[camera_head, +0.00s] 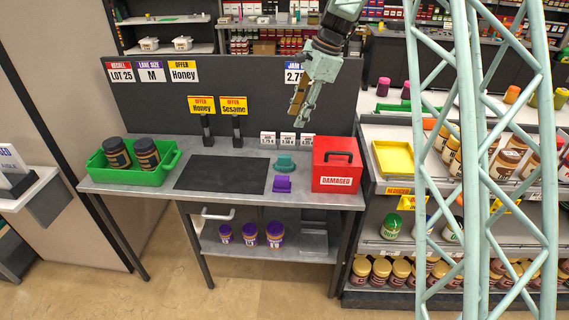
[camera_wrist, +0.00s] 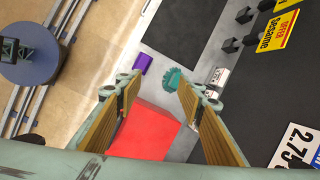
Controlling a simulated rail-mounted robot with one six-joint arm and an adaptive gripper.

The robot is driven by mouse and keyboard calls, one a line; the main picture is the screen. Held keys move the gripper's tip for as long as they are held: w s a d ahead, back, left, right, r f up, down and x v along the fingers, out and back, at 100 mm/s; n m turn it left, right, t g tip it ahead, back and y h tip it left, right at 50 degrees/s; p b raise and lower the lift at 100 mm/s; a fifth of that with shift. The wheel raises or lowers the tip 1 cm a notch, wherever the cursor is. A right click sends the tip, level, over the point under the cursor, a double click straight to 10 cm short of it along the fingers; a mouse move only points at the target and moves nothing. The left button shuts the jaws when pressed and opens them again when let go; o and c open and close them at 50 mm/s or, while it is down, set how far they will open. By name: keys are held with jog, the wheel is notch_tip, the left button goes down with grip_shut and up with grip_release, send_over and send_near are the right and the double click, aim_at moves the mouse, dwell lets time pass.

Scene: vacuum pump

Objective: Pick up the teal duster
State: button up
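The teal duster (camera_head: 285,163) lies on the grey counter, just behind a purple block-like item (camera_head: 282,184) and left of the red box. In the wrist view the teal duster (camera_wrist: 178,79) shows beyond my fingertips, nearer the right finger. My gripper (camera_head: 301,108) hangs above the back right of the counter, higher than the duster and apart from it. In the wrist view my gripper (camera_wrist: 155,88) is open, with two tan-padded fingers wide apart and nothing held between them.
A red box marked DAMAGED (camera_head: 337,170) stands right of the duster. Small price cards (camera_head: 287,139) stand behind it. A black mat (camera_head: 221,174) and a green crate (camera_head: 170,160) with two dark jars lie left. Sign stands (camera_head: 237,131) rise behind the mat.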

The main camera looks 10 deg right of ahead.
aim_at(285, 156)
jog(key=w+d+f+m+p, duration=0.1)
jog(key=w+f+m, duration=0.3)
jog(key=w+f, duration=0.5)
notch_tip(285, 156, down, 5)
jog(key=shift+w+d+r+y, duration=0.2)
jog(key=shift+w+d+y, duration=0.2)
jog(key=shift+d, duration=0.4)
jog(key=shift+f, duration=0.1)
jog(key=shift+x, duration=4.25)
jog(key=shift+s+a, duration=0.15)
jog(key=shift+b+x, duration=0.4)
jog(key=shift+x, duration=2.15)
jog(key=shift+s, duration=0.1)
jog(key=c, duration=1)
